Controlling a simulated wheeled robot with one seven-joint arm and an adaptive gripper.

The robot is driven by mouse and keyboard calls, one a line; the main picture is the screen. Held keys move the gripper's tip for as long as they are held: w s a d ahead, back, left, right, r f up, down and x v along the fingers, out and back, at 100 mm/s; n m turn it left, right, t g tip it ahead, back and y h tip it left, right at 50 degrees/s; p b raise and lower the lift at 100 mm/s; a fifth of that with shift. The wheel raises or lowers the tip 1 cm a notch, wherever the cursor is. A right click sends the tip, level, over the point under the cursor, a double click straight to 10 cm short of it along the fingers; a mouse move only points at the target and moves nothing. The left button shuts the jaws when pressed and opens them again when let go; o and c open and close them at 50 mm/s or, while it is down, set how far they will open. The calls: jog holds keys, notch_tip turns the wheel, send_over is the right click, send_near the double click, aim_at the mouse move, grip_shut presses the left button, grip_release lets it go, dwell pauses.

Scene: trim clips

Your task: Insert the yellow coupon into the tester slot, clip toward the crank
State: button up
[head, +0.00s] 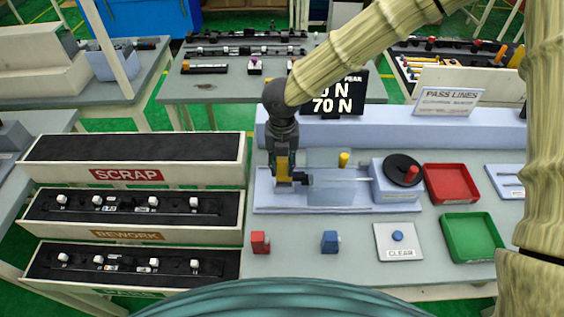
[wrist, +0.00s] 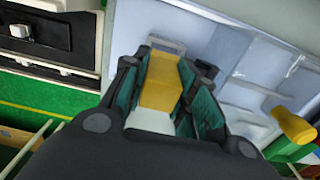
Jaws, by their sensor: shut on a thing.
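The yellow coupon (head: 282,167) is between the fingers of my gripper (head: 286,177), which points down over the left end of the pale blue tester (head: 340,190). In the wrist view the yellow coupon (wrist: 160,82) lies between the dark green finger pads, with a pale part at its near end. A thin metal bracket (wrist: 168,43) shows just beyond its far end. I cannot tell whether the coupon is in the slot, and its clip is not clear. The crank (head: 403,168), a black disc with a red knob, is at the tester's right end.
A yellow peg (head: 344,159) stands behind the tester. Red (head: 260,242) and blue (head: 330,242) blocks and a CLEAR button plate (head: 398,240) are in front. Red (head: 451,183) and green (head: 472,237) trays are right. SCRAP (head: 130,155) and REWORK (head: 135,212) bins are left.

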aim_at(282, 176)
jog(key=shift+f+b, duration=0.65)
jog(key=shift+f, duration=0.25)
jog(key=shift+f+b, duration=0.4)
jog(key=shift+f, duration=1.1)
jog(key=shift+f, duration=0.3)
jog(key=o, duration=1.1)
notch_tip(282, 176, up, 12)
